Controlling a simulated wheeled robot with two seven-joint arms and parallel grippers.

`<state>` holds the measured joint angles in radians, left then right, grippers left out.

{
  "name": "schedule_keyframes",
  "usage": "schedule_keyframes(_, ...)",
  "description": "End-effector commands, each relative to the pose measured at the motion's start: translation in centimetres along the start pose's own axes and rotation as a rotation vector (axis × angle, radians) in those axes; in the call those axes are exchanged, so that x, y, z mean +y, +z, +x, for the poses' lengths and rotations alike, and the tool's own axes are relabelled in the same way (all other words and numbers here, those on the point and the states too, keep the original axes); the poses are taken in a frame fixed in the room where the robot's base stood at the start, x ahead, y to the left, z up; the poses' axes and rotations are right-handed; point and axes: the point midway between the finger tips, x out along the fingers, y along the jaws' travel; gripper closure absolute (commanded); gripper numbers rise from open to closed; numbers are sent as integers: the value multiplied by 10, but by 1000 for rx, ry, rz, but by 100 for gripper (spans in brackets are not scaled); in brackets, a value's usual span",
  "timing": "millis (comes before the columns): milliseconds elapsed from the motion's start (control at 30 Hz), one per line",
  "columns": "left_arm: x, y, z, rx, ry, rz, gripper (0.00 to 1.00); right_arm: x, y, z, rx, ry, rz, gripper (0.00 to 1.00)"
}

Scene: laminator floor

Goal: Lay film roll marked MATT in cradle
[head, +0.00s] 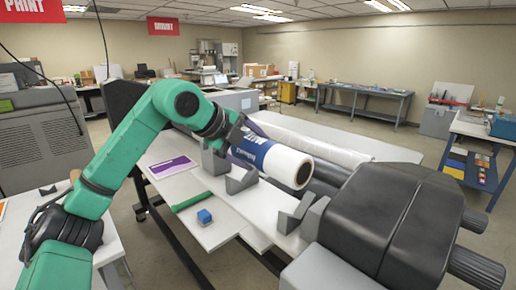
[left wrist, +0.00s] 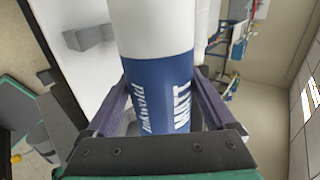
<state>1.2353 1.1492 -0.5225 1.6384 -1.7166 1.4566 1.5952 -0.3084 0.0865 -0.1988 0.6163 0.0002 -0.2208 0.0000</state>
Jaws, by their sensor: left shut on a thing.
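The film roll (head: 285,164) is white with a blue label band and a dark core at its near end. In the left wrist view, the roll (left wrist: 155,75) has MATT in white letters on the band. My left gripper (head: 236,137) is shut around the band, with one finger on each side in the left wrist view (left wrist: 160,100). The cradle has grey notched supports (head: 241,181) on the white bed, with another support (head: 290,216) nearer. The roll is over the cradle; I cannot tell whether it touches. My right gripper is not in view.
A large dark machine housing (head: 392,215) stands right of the cradle. A long white roller (head: 320,138) lies behind it.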

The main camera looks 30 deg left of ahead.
Motion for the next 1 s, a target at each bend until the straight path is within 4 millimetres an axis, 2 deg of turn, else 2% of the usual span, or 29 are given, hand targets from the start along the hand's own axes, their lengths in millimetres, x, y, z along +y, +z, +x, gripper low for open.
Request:
schedule_keyframes(33, 9, 0, 8, 0, -2, 0, 100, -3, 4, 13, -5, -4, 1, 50)
schedule_keyframes(167, 21, 0, 19, 1, -2, 0, 100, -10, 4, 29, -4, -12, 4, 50)
schedule_keyframes(400, 42, 0, 37, 0, -2, 0, 100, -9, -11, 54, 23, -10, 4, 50)
schedule_keyframes(533, 48, 0, 42, 0, -2, 0, 100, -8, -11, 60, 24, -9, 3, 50)
schedule_keyframes(833, 48, 0, 42, 0, -3, 0, 100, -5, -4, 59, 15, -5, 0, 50)
schedule_keyframes(867, 48, 0, 42, 0, -3, 0, 0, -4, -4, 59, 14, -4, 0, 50)
schedule_keyframes(1000, 48, 0, 42, 0, -2, 0, 0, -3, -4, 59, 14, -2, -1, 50)
